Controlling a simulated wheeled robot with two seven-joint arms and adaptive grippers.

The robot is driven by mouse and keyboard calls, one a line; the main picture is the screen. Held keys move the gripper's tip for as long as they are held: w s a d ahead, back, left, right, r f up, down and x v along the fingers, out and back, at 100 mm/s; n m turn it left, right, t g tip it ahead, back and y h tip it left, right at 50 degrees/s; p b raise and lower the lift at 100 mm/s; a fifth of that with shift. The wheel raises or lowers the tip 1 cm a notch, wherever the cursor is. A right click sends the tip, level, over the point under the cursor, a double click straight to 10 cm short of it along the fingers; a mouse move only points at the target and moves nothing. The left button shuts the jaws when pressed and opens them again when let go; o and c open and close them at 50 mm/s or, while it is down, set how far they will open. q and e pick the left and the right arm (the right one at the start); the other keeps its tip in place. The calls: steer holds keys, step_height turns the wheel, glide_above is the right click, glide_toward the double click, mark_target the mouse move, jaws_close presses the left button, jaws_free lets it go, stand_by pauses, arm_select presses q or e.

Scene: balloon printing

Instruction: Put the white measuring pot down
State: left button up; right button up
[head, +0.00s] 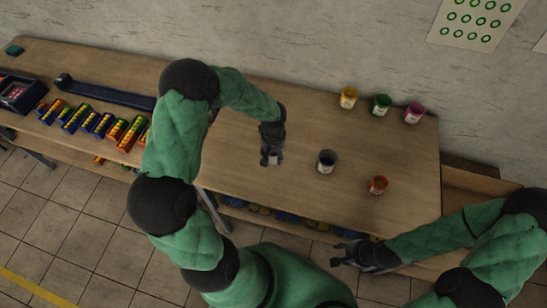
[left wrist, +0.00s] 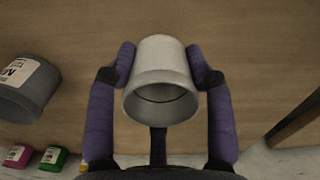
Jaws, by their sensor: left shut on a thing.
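The white measuring pot (left wrist: 161,58) is between the two purple-sleeved fingers of my left gripper (left wrist: 164,67), which is shut on it. Its open mouth faces the wrist camera. In the head view only a small pale part of the pot (head: 273,159) shows below my left gripper (head: 270,156), over the middle of the table. I cannot tell whether its base touches the tabletop. My right gripper (head: 338,254) is low, in front of the table's front edge. Its fingers look apart and empty.
A grey labelled pot (head: 326,161) stands just right of my left gripper. Coloured packs (head: 88,121) lie at left. Bare tabletop (head: 240,180) surrounds my left gripper.

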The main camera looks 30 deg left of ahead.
mark_target(274, 158)
arm_select(q)
steer(key=shift+w+a+f, duration=0.1)
steer(key=shift+w+f, duration=0.15)
steer(key=shift+f, duration=1.7)
steer(key=shift+b, duration=0.3)
steer(key=o, duration=1.2)
steer(key=shift+f, duration=0.1)
